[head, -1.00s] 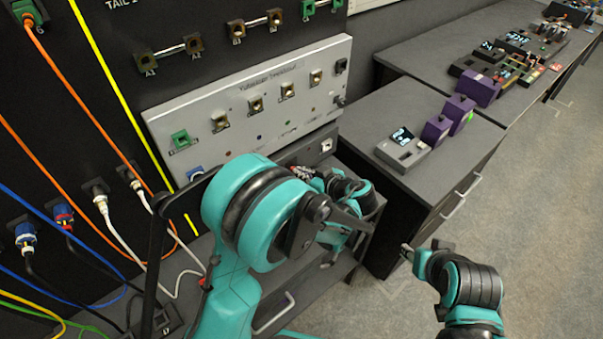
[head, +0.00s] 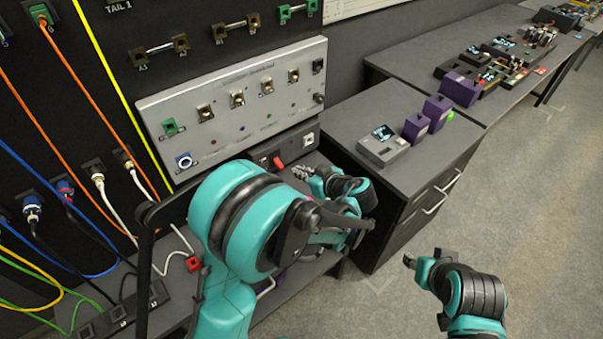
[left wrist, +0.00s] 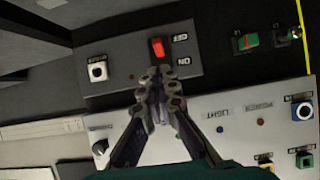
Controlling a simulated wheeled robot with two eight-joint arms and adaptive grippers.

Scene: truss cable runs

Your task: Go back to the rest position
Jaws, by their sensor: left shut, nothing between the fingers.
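My left gripper (head: 302,172) is shut and empty in front of the panel's lower box, with its arm bent across the middle of the head view. In the left wrist view my left gripper (left wrist: 160,78) has its fingertips together, just below the red rocker switch (left wrist: 157,47) in the picture. That switch lies between OFF and ON labels. The red switch (head: 278,164) also shows in the head view, left of the fingertips. My right gripper (head: 424,262) is low at the right, over the floor and apart from the furniture; its jaw opening is unclear.
The grey panel (head: 225,98) with several sockets stands behind the left arm. Orange, blue, white and other cables hang at the left. A dark cabinet (head: 345,125) carries a meter (head: 384,145) and purple blocks (head: 427,117). Open floor (head: 520,190) lies at the right.

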